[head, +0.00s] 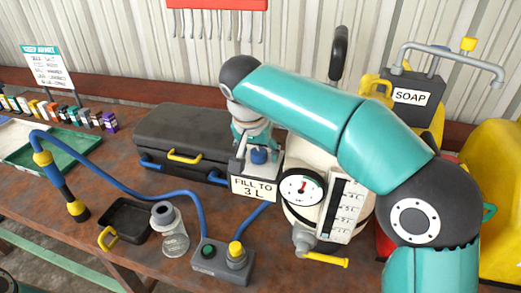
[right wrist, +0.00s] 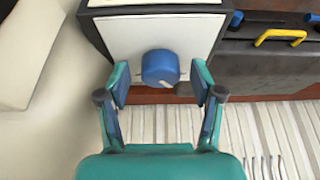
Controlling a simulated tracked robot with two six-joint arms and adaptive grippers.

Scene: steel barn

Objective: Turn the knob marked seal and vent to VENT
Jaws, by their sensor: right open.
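The blue knob (head: 258,156) sits on the pale face of a grey box (head: 243,168), above its sign "FILL TO 3 L". My right gripper (head: 250,138) is over the box in the head view. In the right wrist view my right gripper (right wrist: 161,86) is open, with one finger on each side of the knob and visible gaps between. My left gripper is not in view.
A white tank with a round gauge (head: 303,189) stands right of the box, with a yellow-handled tap (head: 325,260) low in front. A black case (head: 185,140) is at left. A glass jar (head: 170,232), a black tray (head: 128,220) and a switch box (head: 221,262) stand in front.

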